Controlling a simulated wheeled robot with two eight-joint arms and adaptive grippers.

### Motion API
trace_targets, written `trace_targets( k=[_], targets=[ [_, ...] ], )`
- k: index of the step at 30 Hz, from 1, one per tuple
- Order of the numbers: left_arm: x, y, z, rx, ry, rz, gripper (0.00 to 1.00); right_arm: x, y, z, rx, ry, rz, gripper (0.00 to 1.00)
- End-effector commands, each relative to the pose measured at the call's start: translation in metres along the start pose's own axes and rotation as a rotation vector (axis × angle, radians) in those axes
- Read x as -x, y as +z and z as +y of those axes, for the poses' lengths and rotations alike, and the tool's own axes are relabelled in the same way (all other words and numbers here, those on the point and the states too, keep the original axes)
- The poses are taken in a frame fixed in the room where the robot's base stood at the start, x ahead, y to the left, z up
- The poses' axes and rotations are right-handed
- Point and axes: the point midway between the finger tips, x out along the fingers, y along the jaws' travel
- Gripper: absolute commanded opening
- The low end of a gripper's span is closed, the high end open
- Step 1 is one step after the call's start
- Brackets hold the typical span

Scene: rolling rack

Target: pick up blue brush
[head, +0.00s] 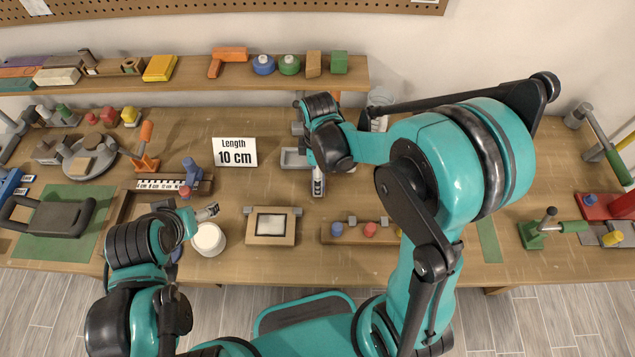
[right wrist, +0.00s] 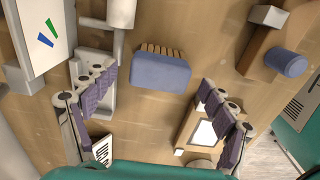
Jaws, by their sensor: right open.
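The blue brush (right wrist: 160,75), a rounded blue block with a row of tan bristles along its upper edge, lies on the wooden workbench in the right wrist view. My right gripper (right wrist: 146,80) is open, its purple-padded fingers spread to the left and right of the brush; I see no contact. In the head view my right gripper (head: 318,183) points down over the middle of the bench, and I cannot make out the brush there. My left gripper (head: 207,212) is beside a round white-topped container (head: 208,239); its finger opening is too small to judge.
A wooden block with a pale panel (head: 270,225) and a wooden rail with coloured knobs (head: 350,231) lie near the bench's front. A "Length 10 cm" sign (head: 234,152) stands left of my right gripper. A shelf (head: 200,75) with several objects runs along the back.

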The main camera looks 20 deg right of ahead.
Motion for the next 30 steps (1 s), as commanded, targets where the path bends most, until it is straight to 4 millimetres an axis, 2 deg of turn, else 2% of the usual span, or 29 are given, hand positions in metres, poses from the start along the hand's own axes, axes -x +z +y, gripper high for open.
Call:
trace_targets(
  k=[1, 4, 12, 18, 19, 30],
  targets=[
    [-0.004, 0.003, 0.0, 0.0, 0.0, 0.0, 0.8, -0.01, 0.0, 0.0, 0.0, 0.0, 0.0, 0.84],
    [-0.006, 0.004, 0.0, 0.0, 0.0, 0.0, 0.8, -0.019, 0.0, 0.001, -0.001, 0.0, 0.0, 0.84],
    [-0.005, 0.004, 0.0, 0.0, 0.0, 0.0, 0.8, -0.02, 0.0, 0.0, -0.001, 0.001, 0.0, 0.84],
    [-0.005, 0.004, 0.0, 0.0, 0.0, 0.0, 0.8, -0.02, 0.0, 0.0, -0.001, 0.001, 0.0, 0.32],
    [-0.005, 0.004, 0.0, 0.0, 0.0, 0.0, 0.8, -0.02, 0.0, 0.0, -0.001, 0.001, 0.0, 0.26],
    [-0.004, 0.003, 0.0, 0.0, 0.0, 0.0, 0.8, -0.017, 0.0, 0.0, -0.001, 0.001, 0.0, 0.26]
  ],
)
